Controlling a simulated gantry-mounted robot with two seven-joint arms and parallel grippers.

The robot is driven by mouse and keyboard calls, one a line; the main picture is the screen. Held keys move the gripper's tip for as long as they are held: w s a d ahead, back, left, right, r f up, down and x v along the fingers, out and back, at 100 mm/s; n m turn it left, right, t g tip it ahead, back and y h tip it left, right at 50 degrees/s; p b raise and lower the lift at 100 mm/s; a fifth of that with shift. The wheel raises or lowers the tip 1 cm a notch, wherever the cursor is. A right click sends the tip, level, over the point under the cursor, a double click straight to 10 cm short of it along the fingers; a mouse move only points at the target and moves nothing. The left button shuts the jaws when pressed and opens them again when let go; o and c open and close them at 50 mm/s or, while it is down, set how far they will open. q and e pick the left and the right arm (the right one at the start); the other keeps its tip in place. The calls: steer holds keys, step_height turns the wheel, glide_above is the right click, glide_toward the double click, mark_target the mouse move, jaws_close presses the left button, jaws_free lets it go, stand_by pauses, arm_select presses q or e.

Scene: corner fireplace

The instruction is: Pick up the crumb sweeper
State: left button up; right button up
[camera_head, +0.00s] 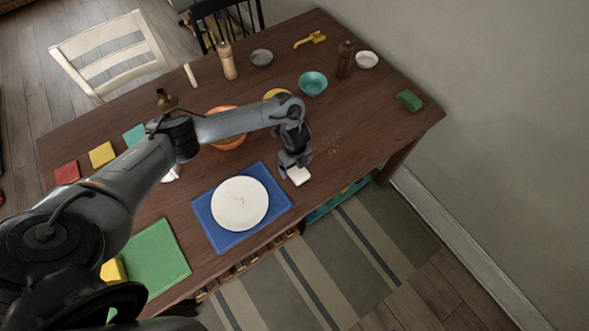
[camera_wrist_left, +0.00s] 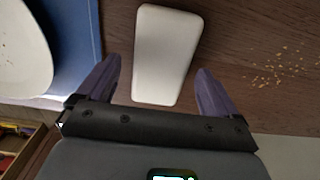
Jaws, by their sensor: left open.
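The crumb sweeper appears to be the white, rounded block (camera_head: 299,176) lying on the dark wooden table, right of the plate. In the left wrist view the white block (camera_wrist_left: 166,50) is centred ahead, its near end between the two purple fingertips. My left gripper (camera_head: 292,165) is open over it, pointing down, with a gap on each side of the block. The gripper hides part of the block in the head view. My right gripper is not in view.
A white plate (camera_head: 240,204) on a blue placemat (camera_head: 281,197) lies just left of the block. Loose crumbs (camera_wrist_left: 275,68) lie to its right. An orange bowl (camera_head: 226,143) and teal bowl (camera_head: 313,83) stand farther back.

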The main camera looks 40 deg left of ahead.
arm_select(q)
steer(key=shift+f, duration=1.1)
steer(key=c, duration=1.1)
steer(key=shift+r, duration=0.15)
steer(key=shift+r, duration=0.5)
steer(key=r, duration=0.1)
steer(key=d+r, duration=0.1)
steer(key=r, duration=0.1)
steer(key=shift+w+r+p, duration=0.2)
steer(key=shift+r+p, duration=0.05)
steer(key=shift+p, duration=0.15)
steer(key=w+d+r+p, duration=0.2)
steer(key=w+d+r, duration=0.2)
steer(key=d, duration=0.5)
step_height(320, 180, up, 2)
steer(key=shift+w+d+r, duration=0.15)
steer(key=shift+w+d, duration=0.15)
steer(key=o, duration=0.4)
steer(key=shift+c, duration=1.2)
